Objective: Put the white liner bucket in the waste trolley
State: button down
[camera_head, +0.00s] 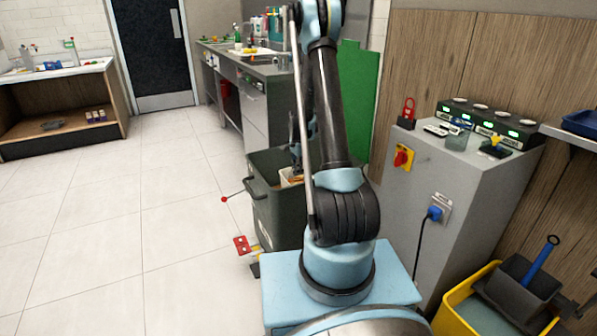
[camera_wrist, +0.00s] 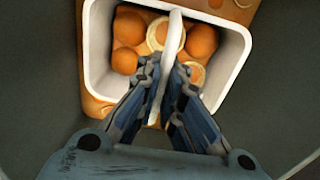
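The white liner bucket (camera_wrist: 97,52) shows in the wrist view, with several orange halves and pieces in it. Its white handle (camera_wrist: 174,32) runs up between the fingers of my gripper (camera_wrist: 165,74), which look closed on it from both sides. In the head view a small part of the bucket (camera_head: 288,180) shows inside the mouth of the dark grey waste trolley (camera_head: 281,218), mostly hidden by my arm. Dark walls surround the bucket in the wrist view. Whether it rests on anything cannot be told.
A red pedal (camera_head: 242,245) sits low at the trolley's front. A grey cabinet (camera_head: 455,190) stands to the right, with a yellow bin (camera_head: 457,300) in front. A sink counter (camera_head: 250,75) is behind. The tiled floor (camera_head: 130,220) at left is clear.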

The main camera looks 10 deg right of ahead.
jog(key=c, duration=1.7)
grip_release()
notch_tip(320, 180, up, 12)
jog(key=s+r+n, duration=0.3)
jog(key=s+r, duration=0.7)
jog(key=s, duration=0.1)
jog(key=s+r+n+t, duration=0.25)
jog(key=s+n, duration=0.45)
jog(key=s, duration=1.6)
jog(key=s+f+n, duration=0.1)
jog(key=s, duration=0.2)
jog(key=s+f+n, duration=0.2)
jog(key=s, duration=0.2)
jog(key=s+f+n, duration=0.1)
jog(key=s+f, duration=0.1)
jog(key=s, duration=0.1)
jog(key=shift+s+f+n, duration=0.15)
jog(key=shift+f+n, duration=0.05)
jog(key=shift+n, duration=0.1)
